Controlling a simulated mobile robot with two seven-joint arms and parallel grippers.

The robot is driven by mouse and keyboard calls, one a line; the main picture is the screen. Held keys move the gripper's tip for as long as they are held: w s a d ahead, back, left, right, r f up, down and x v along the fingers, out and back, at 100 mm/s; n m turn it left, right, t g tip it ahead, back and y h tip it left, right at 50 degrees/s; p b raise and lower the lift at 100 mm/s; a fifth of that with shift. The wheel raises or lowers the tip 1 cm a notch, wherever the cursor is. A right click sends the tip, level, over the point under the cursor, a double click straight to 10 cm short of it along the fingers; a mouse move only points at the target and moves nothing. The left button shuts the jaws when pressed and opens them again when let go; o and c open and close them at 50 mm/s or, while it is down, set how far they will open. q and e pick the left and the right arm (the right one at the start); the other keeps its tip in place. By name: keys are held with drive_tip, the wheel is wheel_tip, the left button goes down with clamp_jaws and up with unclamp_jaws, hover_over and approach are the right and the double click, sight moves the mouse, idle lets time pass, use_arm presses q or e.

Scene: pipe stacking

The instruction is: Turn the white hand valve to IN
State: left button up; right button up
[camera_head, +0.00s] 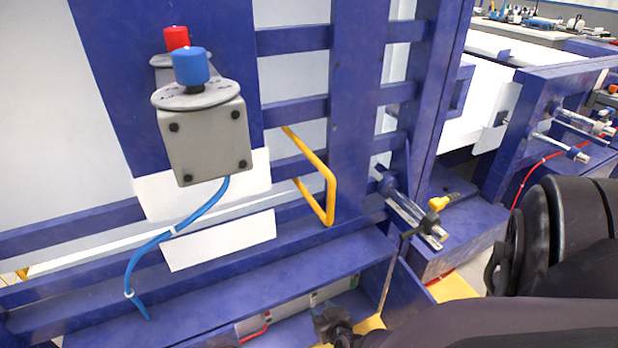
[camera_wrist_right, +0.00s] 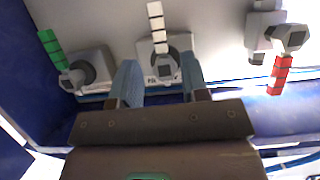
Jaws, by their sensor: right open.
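The white hand valve (camera_wrist_right: 156,24) is in the upper middle of the right wrist view. Its white handle with dark bands points up in the picture from a grey hub (camera_wrist_right: 163,66) on a pale panel. Small lettering beside the hub is not readable. My right gripper (camera_wrist_right: 160,82) is open and empty. Its two blue-grey fingers point toward the white valve, one on each side of the hub in the picture; I cannot tell whether they touch it. In the head view my right arm comes in at the lower right, and the white valve cannot be made out. My left gripper is not in view.
A green-handled valve (camera_wrist_right: 51,48) is left of the white one, and a red-handled valve (camera_wrist_right: 279,74) is to the right. The head view shows a blue frame (camera_head: 357,110), a yellow bar handle (camera_head: 329,185) and a grey box with a blue knob (camera_head: 190,68).

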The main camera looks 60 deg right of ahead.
sight(314, 300)
drive_tip(key=b+x, duration=0.1)
drive_tip(key=x, duration=0.1)
drive_tip(key=b+x, duration=0.1)
drive_tip(key=x, duration=0.2)
drive_tip(key=shift+d+f, duration=0.1)
drive_tip(key=shift+f, duration=0.3)
drive_tip(key=shift+w+d+b, duration=0.3)
drive_tip(key=shift+w+b, duration=0.05)
drive_tip(key=shift+w, duration=0.4)
clamp_jaws()
